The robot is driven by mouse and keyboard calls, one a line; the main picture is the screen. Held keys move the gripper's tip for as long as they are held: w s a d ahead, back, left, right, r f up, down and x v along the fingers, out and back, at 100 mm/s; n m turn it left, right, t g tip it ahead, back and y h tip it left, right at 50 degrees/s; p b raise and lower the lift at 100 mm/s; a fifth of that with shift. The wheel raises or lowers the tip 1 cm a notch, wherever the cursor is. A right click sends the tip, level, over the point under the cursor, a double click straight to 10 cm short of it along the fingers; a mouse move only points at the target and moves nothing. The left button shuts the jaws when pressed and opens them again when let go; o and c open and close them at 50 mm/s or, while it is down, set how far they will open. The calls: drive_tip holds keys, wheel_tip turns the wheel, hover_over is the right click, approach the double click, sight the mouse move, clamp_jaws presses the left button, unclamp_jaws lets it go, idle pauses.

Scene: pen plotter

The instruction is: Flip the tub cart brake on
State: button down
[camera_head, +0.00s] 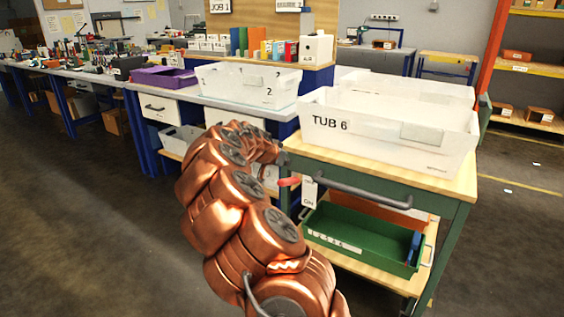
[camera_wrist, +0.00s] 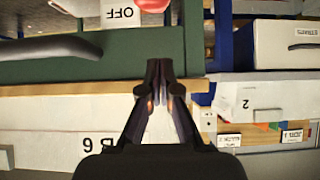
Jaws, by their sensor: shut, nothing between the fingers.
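The tub cart (camera_head: 455,186) is green with a pale wooden top, at the right in the head view. A red lever (camera_head: 289,181) sticks out by its front left corner, beside a white label plate (camera_head: 308,193) reading ON at its lower end. In the wrist view, which is upside down, the plate's OFF end (camera_wrist: 121,13) and part of the red lever (camera_wrist: 155,5) show at the top edge. My gripper (camera_wrist: 160,68) is shut and empty, in front of the cart's top edge, apart from the lever. My arm hides most of it in the head view.
A dark handle bar (camera_head: 362,192) runs along the cart front, right of the plate. TUB 6 (camera_head: 385,135) stands on top. A green tray (camera_head: 360,240) sits on the lower shelf. A workbench (camera_head: 225,103) stands behind, left. Floor at left is clear.

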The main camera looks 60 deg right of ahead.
sight(283, 179)
drive_tip(key=shift+a+f+b, duration=0.1)
drive_tip(key=shift+a+f, duration=0.15)
drive_tip(key=shift+f, duration=0.4)
drive_tip(key=shift+a+f+b, duration=0.1)
drive_tip(key=shift+a+f, duration=0.2)
drive_tip(key=shift+f, duration=0.3)
drive_tip(key=shift+a+f+b, duration=0.1)
drive_tip(key=shift+a+f, duration=0.15)
drive_tip(key=shift+f, duration=0.4)
drive_tip(key=shift+s+d, duration=0.1)
drive_tip(key=shift+d, duration=0.1)
drive_tip(key=shift+a, duration=0.15)
drive_tip(key=shift+f, duration=0.15)
